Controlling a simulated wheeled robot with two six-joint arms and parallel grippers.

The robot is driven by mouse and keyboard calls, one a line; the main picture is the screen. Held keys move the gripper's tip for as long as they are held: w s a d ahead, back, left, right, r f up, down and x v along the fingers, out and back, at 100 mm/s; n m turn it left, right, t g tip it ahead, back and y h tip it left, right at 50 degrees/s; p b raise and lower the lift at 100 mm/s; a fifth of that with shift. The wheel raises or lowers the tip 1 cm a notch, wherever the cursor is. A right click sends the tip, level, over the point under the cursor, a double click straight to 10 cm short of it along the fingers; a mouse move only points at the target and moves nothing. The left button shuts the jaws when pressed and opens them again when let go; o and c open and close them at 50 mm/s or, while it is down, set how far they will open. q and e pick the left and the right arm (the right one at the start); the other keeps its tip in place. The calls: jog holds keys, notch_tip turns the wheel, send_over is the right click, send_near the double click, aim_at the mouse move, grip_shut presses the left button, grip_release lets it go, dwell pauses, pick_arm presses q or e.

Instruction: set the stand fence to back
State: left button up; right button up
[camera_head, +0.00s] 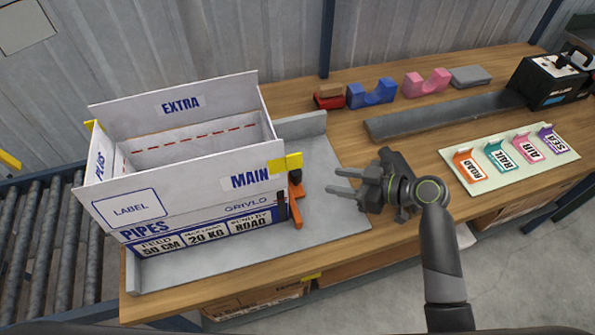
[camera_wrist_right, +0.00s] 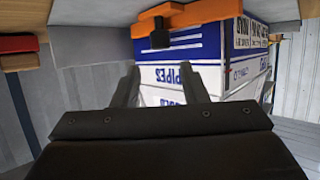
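A grey stand (camera_head: 335,215) lies on the bench under a white open box (camera_head: 180,165) marked PIPES, MAIN and EXTRA. The stand has a raised grey edge at the back (camera_head: 302,125). An orange bar with a black knob (camera_head: 296,203) stands against the box's right side; it also shows at the top of the right wrist view (camera_wrist_right: 205,16). I cannot tell for sure which part is the fence. My right gripper (camera_head: 334,181) is open and empty, just right of the orange bar, fingers pointing at it; its fingers also show in the wrist view (camera_wrist_right: 160,85). My left gripper is out of view.
Red, blue (camera_head: 371,93) and pink (camera_head: 427,82) cradles and a grey block (camera_head: 470,76) line the back of the bench. A long grey bar (camera_head: 445,114) and a label board (camera_head: 510,158) lie to the right. A roller conveyor (camera_head: 50,260) is at left.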

aim_at(299, 175)
jog(key=p+x, duration=0.1)
jog(key=x, duration=0.4)
jog(key=shift+w+a, duration=0.15)
jog(key=shift+a, duration=0.2)
jog(key=x, duration=0.5)
jog(key=shift+d+f, duration=0.1)
jog(key=shift+f, duration=0.05)
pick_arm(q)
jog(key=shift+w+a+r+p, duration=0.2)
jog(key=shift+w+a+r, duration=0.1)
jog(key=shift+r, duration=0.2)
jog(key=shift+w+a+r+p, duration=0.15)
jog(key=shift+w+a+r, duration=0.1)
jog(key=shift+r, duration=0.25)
pick_arm(e)
jog(key=shift+x, duration=0.75)
jog(key=shift+f, duration=0.1)
grip_shut()
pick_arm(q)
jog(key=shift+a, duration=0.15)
pick_arm(e)
jog(key=shift+d, duration=0.1)
